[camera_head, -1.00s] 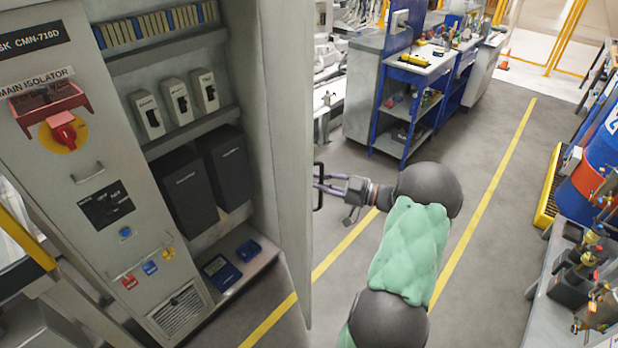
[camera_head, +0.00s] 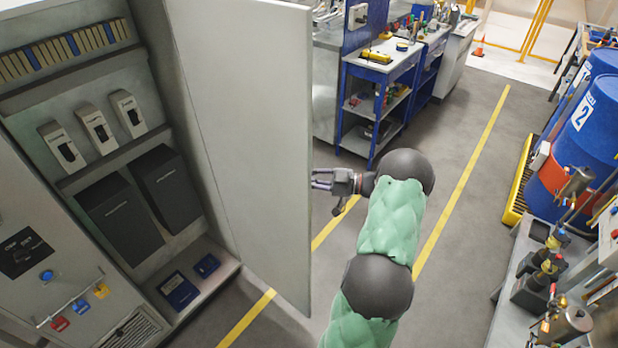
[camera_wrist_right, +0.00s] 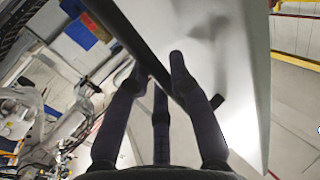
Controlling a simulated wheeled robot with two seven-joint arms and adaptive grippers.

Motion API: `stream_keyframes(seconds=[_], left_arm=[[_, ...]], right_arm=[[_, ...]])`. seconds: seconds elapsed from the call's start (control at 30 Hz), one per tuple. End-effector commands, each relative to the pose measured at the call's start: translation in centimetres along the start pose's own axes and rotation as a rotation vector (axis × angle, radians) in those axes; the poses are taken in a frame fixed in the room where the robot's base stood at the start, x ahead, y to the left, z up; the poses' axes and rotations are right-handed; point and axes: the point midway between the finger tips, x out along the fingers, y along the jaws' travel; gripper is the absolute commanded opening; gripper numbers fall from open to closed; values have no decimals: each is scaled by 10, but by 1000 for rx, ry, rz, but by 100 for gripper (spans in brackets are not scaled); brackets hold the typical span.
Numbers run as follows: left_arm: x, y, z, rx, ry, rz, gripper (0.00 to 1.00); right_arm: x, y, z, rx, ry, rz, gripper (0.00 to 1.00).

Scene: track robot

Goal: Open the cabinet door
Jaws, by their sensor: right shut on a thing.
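The grey cabinet door (camera_head: 250,130) stands open, with its inner face turned toward me in the head view. The cabinet (camera_head: 100,185) behind it shows its shelves. My right gripper (camera_head: 320,180) is at the door's free edge, with its fingertips partly hidden behind it. In the right wrist view the fingers (camera_wrist_right: 158,65) are shut on a long dark handle bar (camera_wrist_right: 130,38), which runs along the door's pale outer face (camera_wrist_right: 235,75). The handle is hidden by the door in the head view. My left gripper is not in view.
A blue workbench (camera_head: 375,80) with tools stands beyond the door. Blue drums (camera_head: 590,120) and a bench with metal fittings (camera_head: 550,270) stand at the right. The grey floor (camera_head: 440,130) with yellow lines is clear between them.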

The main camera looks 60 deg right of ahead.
Motion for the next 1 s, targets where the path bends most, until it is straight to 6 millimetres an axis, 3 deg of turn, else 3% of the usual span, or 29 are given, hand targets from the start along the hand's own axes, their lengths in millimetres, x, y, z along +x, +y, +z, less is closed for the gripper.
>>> stream_keyframes(seconds=[0.37,0.4,0.47,0.83,1.0], left_arm=[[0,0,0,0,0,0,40],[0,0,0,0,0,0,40],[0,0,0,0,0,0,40],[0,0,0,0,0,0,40],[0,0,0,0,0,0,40]], right_arm=[[1,1,0,-1,-1,1,0],[1,1,0,-2,-1,1,29],[1,1,0,-1,-1,1,45],[0,0,0,0,-1,1,45],[-16,1,1,-1,-3,3,45]])
